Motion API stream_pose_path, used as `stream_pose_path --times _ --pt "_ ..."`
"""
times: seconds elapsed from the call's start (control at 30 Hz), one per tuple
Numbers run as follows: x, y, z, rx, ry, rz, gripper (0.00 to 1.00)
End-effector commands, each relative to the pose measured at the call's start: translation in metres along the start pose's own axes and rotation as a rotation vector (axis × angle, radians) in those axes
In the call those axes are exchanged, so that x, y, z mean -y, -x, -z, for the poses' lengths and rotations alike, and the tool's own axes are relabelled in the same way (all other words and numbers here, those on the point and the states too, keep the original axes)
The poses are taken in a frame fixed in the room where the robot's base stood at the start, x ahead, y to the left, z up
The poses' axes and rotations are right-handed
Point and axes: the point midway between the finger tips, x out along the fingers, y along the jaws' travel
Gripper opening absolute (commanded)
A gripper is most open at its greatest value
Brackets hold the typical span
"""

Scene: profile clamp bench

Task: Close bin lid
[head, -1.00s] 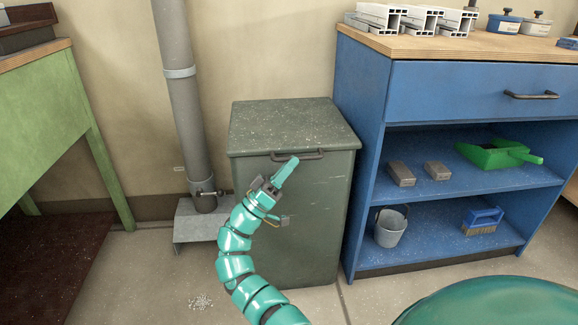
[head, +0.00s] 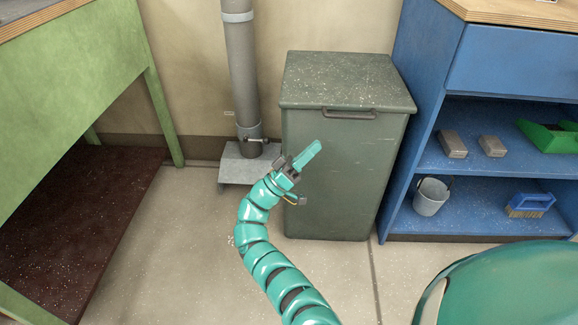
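The grey-green bin (head: 345,180) stands on the floor against the wall. Its lid (head: 343,77) lies flat on top and looks shut, with a dark bar handle (head: 348,114) at its front edge. My gripper (head: 314,148) is in front of the bin's front face, below and left of the handle. It looks apart from the handle. The teal fingers appear as one narrow shape, so I cannot tell whether they are open or shut. Nothing shows held in them.
A blue shelf unit (head: 432,112) stands close on the bin's right, with a bucket (head: 431,197) and a brush (head: 529,205) on it. A grey pipe (head: 241,75) on a metal stand is at the left. A green bench (head: 75,95) is further left. Floor in front is clear.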

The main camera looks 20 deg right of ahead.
Motion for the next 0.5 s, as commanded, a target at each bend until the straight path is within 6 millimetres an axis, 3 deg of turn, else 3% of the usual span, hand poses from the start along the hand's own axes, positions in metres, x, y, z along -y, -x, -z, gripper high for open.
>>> stream_pose_path --times 0.2,0.5 --pt "0.0 0.034 0.002 0.003 0.002 0.003 0.2" --pt "0.001 0.069 0.0 0.004 0.005 -0.001 0.2"
